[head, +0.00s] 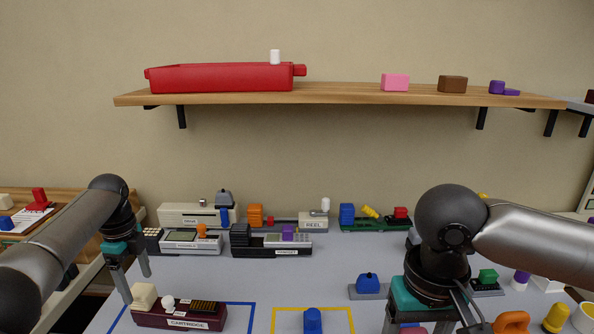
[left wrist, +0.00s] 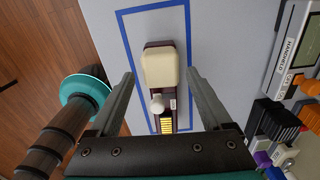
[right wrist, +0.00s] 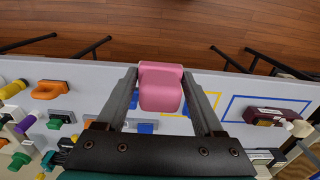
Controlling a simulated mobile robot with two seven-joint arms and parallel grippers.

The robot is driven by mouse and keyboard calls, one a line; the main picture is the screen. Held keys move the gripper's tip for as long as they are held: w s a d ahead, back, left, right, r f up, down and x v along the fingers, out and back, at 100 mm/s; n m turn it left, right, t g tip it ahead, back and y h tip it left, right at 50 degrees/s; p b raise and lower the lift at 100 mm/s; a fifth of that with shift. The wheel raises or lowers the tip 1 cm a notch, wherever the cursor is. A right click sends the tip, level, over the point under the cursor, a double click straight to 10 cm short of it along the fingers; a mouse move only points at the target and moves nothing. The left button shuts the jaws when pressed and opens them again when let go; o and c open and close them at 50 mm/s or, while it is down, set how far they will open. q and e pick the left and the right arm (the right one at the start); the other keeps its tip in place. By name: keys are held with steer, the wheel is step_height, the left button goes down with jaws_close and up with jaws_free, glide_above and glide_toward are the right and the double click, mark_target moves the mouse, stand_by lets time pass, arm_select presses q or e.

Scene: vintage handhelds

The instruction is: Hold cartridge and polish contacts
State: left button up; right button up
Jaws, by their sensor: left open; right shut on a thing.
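The dark maroon cartridge (head: 165,318), labelled CARTRIDGE, lies inside a blue taped outline on the grey table. A cream block (head: 143,296), a white knob (head: 168,301) and a dark strip with gold contacts (head: 203,306) are on its top. My left gripper (head: 133,278) is open and empty above the cartridge's cream end. In the left wrist view its fingers stand apart on either side of the cream block (left wrist: 162,66). My right gripper (head: 416,322) is shut on a pink block (right wrist: 161,90), held over the table's front. The cartridge also shows in the right wrist view (right wrist: 262,114).
A blue block (head: 312,320) stands inside a yellow taped outline (head: 342,309). An orange handle (head: 511,322) is at right. A shelf (head: 340,99) holds a red tray (head: 222,79).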

mark_target(140, 289)
arm_select(q)
steer(key=shift+f+b, duration=1.55)
steer(key=shift+f, duration=1.2)
arm_select(e)
steer(key=shift+f, duration=1.9)
arm_select(q)
jaws_close()
